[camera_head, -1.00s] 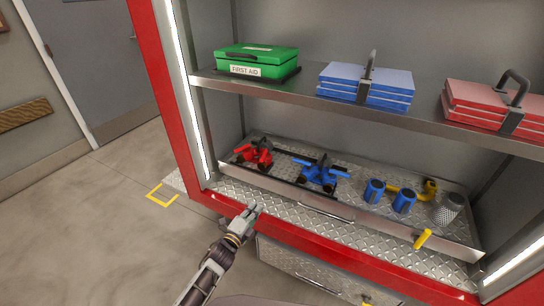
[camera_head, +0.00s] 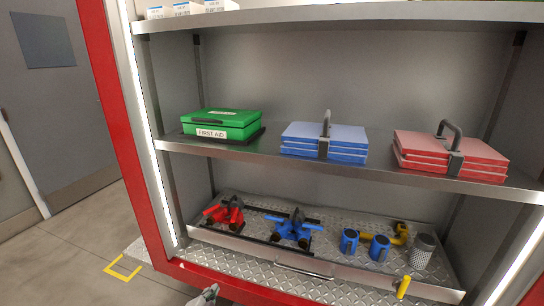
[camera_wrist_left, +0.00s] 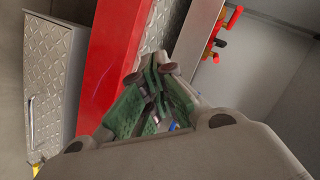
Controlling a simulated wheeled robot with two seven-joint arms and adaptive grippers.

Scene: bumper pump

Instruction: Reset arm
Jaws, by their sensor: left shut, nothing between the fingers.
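My left gripper (camera_head: 208,294) shows only by its tip at the bottom edge of the head view, in front of the red cabinet frame. It is shut and empty. In the left wrist view its green-padded fingers (camera_wrist_left: 155,92) are closed together, with the red frame (camera_wrist_left: 112,55) and tread plate behind them. My right gripper is in neither view.
The lower tray (camera_head: 300,258) holds a red valve fitting (camera_head: 224,213), a blue valve fitting (camera_head: 293,230), blue couplings (camera_head: 350,241) and a yellow fitting (camera_head: 398,235). The shelf above holds a green first aid box (camera_head: 221,124), blue cases (camera_head: 310,140) and red cases (camera_head: 440,153).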

